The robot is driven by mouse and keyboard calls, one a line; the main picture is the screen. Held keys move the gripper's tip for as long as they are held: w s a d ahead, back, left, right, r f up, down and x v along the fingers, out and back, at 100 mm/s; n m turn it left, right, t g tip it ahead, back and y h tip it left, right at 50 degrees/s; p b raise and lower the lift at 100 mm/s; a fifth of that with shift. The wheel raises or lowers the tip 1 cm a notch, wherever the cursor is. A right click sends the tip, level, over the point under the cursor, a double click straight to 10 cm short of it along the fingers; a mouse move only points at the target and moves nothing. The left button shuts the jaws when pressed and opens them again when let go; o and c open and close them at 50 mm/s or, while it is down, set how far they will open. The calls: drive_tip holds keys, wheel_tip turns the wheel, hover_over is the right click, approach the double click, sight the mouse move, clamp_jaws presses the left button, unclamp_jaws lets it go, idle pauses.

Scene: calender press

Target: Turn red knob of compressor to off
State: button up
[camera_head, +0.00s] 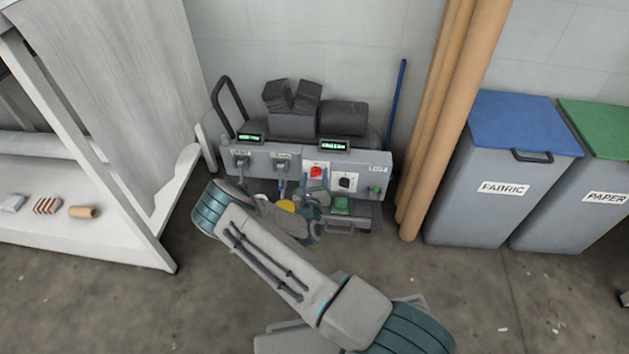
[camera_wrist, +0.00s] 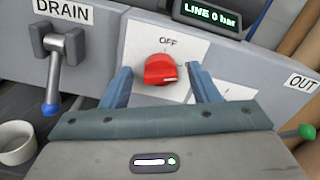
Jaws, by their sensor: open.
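The compressor (camera_head: 258,158) stands on the floor against the wall, with a grey front panel. Its red knob (camera_head: 316,171) sits on a white plate at the panel's middle. In the wrist view the red knob (camera_wrist: 160,69) lies below the word OFF, with a pale mark at its lower right side. My gripper (camera_wrist: 162,82) is open, its two blue fingers to the left and right of the knob, apart from it in the picture. Whether the fingertips reach the knob's depth I cannot tell. In the head view my gripper (camera_head: 318,190) is partly hidden by my arm.
A DRAIN lever with a blue tip (camera_wrist: 52,72) is left of the knob. A black knob (camera_head: 345,182) and a green-tipped OUT valve (camera_head: 375,190) are to its right. A display (camera_wrist: 212,16) reads LINE 0 bar. Cardboard tubes (camera_head: 447,120) stand right of the compressor.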

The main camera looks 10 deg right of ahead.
drive_tip(key=shift+w, duration=0.1)
drive_tip(key=c, duration=1)
drive_tip(key=shift+n+p, duration=0.3)
drive_tip(key=shift+p, duration=0.05)
drive_tip(key=n+p, duration=0.2)
drive_tip(key=shift+r+n, duration=0.1)
drive_tip(key=shift+n, duration=0.2)
drive_tip(key=n+p, duration=0.2)
drive_tip(key=n, duration=0.1)
drive_tip(key=shift+n, duration=0.3)
drive_tip(key=n, duration=0.1)
drive_tip(key=n+p, duration=0.1)
drive_tip(key=n, duration=0.1)
drive_tip(key=shift+a+f+n, duration=0.1)
drive_tip(key=shift+f+n, duration=0.1)
drive_tip(key=shift+n, duration=0.1)
drive_tip(key=shift+f+n+p, duration=0.1)
drive_tip(key=shift+n+p, duration=0.2)
drive_tip(key=shift+n, duration=1.4)
